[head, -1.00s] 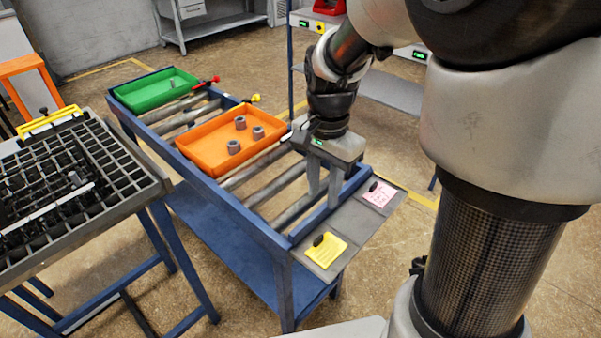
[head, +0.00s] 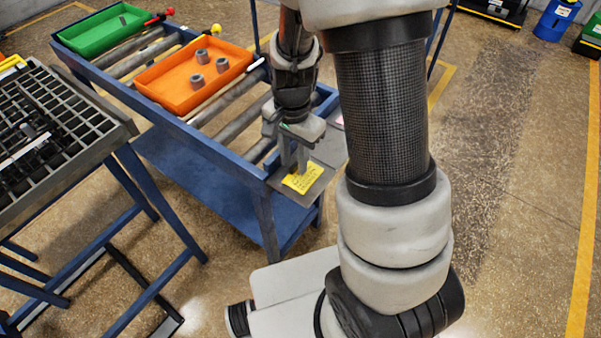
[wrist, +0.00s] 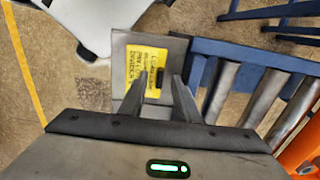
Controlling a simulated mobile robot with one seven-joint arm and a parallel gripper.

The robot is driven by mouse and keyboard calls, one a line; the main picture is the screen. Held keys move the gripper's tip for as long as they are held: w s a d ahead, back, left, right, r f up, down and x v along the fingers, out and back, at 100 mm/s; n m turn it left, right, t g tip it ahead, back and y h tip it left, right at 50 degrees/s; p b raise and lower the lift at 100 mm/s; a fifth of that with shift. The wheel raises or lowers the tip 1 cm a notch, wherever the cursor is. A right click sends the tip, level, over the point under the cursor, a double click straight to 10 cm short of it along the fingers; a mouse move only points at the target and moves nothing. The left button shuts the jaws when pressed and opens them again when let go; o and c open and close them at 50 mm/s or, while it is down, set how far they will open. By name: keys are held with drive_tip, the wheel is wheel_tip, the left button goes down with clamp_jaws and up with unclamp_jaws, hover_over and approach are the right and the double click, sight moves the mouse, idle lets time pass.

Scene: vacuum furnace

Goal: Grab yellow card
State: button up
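The yellow card (head: 304,178) lies on the grey plate (head: 322,160) at the near end of the blue roller table. In the wrist view, the card (wrist: 140,66) shows dark printed lines and a small black clip or holder (wrist: 158,78) at its edge. My gripper (head: 293,168) is above the card, pointing down, with its two fingers apart and nothing between them. In the wrist view, the fingertips (wrist: 157,80) stand on either side of the black piece. I cannot tell the exact height left between fingertips and card.
An orange tray (head: 168,99) with several grey cylindrical parts and a green tray (head: 88,37) sit on the rollers. A slotted grid table (head: 120,130) stands left. A pink card (head: 340,120) is mostly hidden behind my arm. Open floor lies to the right.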

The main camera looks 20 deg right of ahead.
drive_tip(key=shift+f, duration=0.25)
clamp_jaws()
